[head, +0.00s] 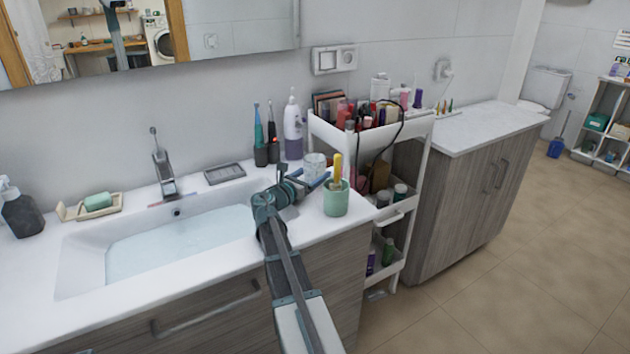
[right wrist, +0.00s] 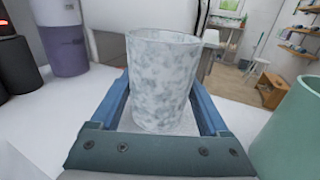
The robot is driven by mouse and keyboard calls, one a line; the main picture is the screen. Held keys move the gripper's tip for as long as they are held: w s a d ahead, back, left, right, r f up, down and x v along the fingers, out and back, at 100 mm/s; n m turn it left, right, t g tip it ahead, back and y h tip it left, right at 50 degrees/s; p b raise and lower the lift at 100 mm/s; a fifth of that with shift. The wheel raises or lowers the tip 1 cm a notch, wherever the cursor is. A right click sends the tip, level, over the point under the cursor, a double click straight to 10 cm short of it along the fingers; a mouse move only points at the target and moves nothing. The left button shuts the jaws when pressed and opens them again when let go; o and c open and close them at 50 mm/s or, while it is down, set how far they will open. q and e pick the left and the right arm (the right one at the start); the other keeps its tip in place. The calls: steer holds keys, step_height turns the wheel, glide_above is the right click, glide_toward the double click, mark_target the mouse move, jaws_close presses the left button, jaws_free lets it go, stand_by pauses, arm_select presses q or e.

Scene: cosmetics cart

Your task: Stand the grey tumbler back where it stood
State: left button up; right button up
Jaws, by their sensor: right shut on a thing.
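The grey tumbler (right wrist: 162,85) is a mottled grey-white cup, upright between the blue fingers of my right gripper (right wrist: 160,105) in the right wrist view. In the head view the tumbler (head: 314,167) shows at the back right of the sink counter, and my right gripper (head: 305,184) reaches it from the front left. The gripper is shut on it. The tumbler's base is at or very near the white counter; I cannot tell if it touches. My left gripper is not in view.
A green cup (head: 336,197) with a yellow-handled item stands close in front, to the right of the tumbler. A purple-and-white bottle (head: 293,130) and electric toothbrushes (head: 273,140) stand behind. The white cart (head: 415,130) is at right. The sink (head: 180,240) holds water.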

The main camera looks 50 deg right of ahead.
steer(key=shift+r, duration=0.1)
steer(key=shift+f, duration=0.25)
steer(key=o, duration=1.5)
steer(key=shift+r, duration=0.3)
steer(key=a, duration=0.4)
steer(key=s+a, duration=0.1)
steer(key=a, duration=0.7)
steer(key=shift+s, duration=0.15)
